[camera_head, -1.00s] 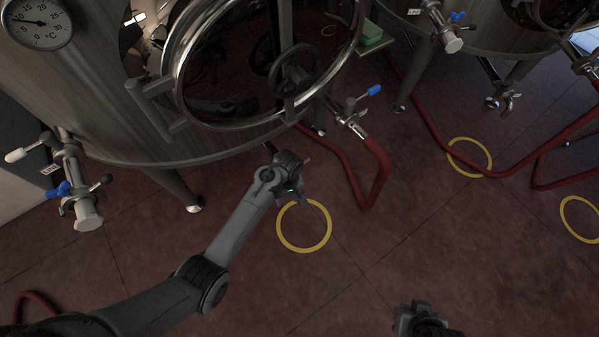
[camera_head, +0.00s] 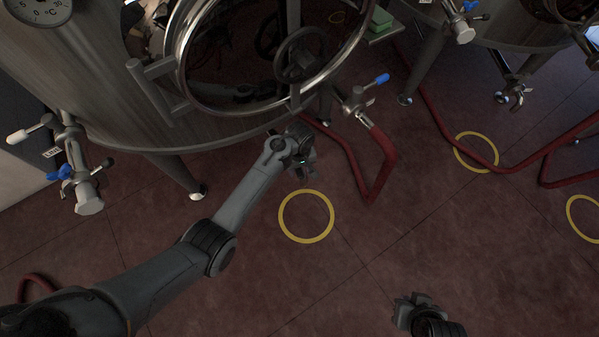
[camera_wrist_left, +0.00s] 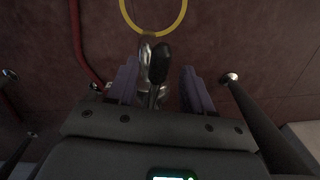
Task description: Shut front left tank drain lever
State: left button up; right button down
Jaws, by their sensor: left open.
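The front left tank (camera_head: 110,90) is a big steel vessel. My left gripper (camera_head: 306,163) is low beside the tank's underside, above the floor. In the left wrist view my left gripper (camera_wrist_left: 160,88) is open, its two fingers apart. A lever with a dark rounded handle (camera_wrist_left: 159,62) shows between the fingers, beside a shiny metal pipe end (camera_wrist_left: 146,48); I cannot tell whether a finger touches it. In the head view this lever is hidden behind my gripper. My right gripper (camera_head: 412,302) is at the bottom, away from the tank; its jaws are unclear.
A blue-handled valve (camera_head: 380,80) with a red hose (camera_head: 385,150) is right of my left gripper. Another valve with blue and white handles (camera_head: 75,172) is at left. A tank leg (camera_head: 180,172) stands nearby. The floor around the yellow ring (camera_head: 306,238) is clear.

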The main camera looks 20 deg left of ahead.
pick_arm(q)
jog(key=shift+f+b, duration=0.3)
jog(key=shift+f, duration=0.7)
jog(key=shift+c, duration=0.5)
grip_shut()
